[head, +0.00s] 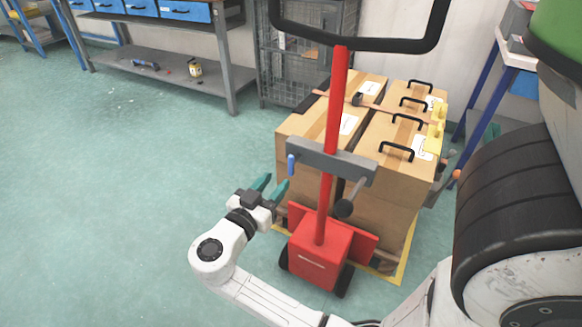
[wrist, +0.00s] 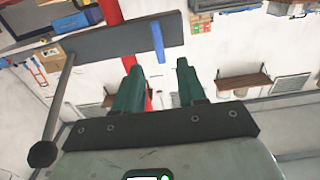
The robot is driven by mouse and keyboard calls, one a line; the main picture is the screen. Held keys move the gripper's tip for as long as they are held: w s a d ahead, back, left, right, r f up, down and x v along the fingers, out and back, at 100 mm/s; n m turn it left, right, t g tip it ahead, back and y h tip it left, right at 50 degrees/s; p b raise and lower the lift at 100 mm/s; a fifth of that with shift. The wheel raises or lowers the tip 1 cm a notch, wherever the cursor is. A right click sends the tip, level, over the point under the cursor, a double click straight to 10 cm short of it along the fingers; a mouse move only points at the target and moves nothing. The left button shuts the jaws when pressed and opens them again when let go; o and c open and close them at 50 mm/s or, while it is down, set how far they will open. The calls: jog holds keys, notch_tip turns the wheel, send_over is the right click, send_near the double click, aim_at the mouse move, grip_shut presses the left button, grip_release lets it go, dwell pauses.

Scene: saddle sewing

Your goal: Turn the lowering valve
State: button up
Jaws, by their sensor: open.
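A red pallet stacker (head: 334,140) with a black handlebar stands in front of boxes. A grey crossbar (head: 330,160) is fixed across its mast and also shows in the wrist view (wrist: 105,44). A small blue lever (head: 291,164) hangs at the crossbar's left end. I take it for the lowering valve, though no label is readable. In the wrist view the blue lever (wrist: 158,42) is just beyond the fingertips, between them in the picture. My gripper (head: 271,183) is open and empty, below and left of the lever, apparently not touching it. Its green fingers (wrist: 158,82) point toward the lever.
A black-knobbed crank (head: 345,207) hangs from the crossbar's right side. Cardboard boxes (head: 310,130) with black handles stand behind the stacker, with yellow floor marking around them. A grey shelf (head: 160,68) and a wire cage are at the back. The green floor (head: 110,190) at left is clear.

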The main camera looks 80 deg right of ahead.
aim_at(290, 166)
jog(key=x, duration=0.9)
jog(key=shift+a, duration=0.1)
grip_shut()
